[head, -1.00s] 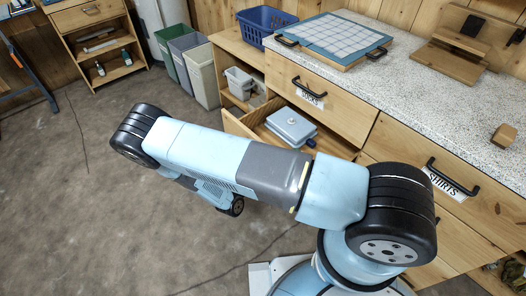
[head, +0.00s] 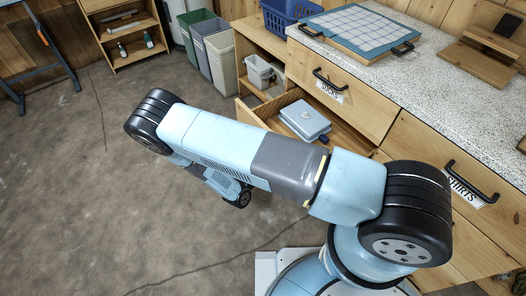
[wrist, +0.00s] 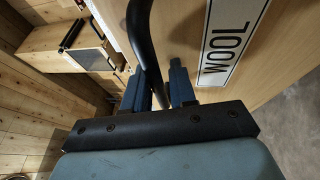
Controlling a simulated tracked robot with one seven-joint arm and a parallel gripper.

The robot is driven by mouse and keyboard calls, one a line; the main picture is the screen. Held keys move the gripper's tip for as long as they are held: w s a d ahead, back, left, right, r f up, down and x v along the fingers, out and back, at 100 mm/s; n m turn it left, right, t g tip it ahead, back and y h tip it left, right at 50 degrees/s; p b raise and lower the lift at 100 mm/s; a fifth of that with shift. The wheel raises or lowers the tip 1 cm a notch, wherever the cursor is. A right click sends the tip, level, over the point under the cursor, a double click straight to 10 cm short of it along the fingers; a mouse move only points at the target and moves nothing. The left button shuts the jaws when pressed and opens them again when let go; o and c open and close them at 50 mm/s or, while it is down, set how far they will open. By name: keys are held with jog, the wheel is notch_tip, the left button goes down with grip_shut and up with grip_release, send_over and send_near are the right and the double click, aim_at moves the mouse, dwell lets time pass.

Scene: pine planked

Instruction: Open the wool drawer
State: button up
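The wool drawer shows in the wrist view as a pale wooden front (wrist: 185,20) with a white WOOL label (wrist: 228,35). Its dark bar handle (wrist: 142,30) runs down between the fingers of my gripper (wrist: 158,88), which look closed about it on both sides. In the head view a drawer (head: 247,115) under the socks drawer stands pulled out, with a grey-blue lidded box (head: 305,119) inside. My arm hides most of its front, and my gripper is not visible there.
The socks drawer (head: 360,104) and shirts drawer (head: 425,150) are shut. Bins (head: 220,58) stand behind at the left.

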jog(key=v, duration=1.3)
jog(key=shift+s+a, duration=0.25)
jog(key=shift+s, duration=0.1)
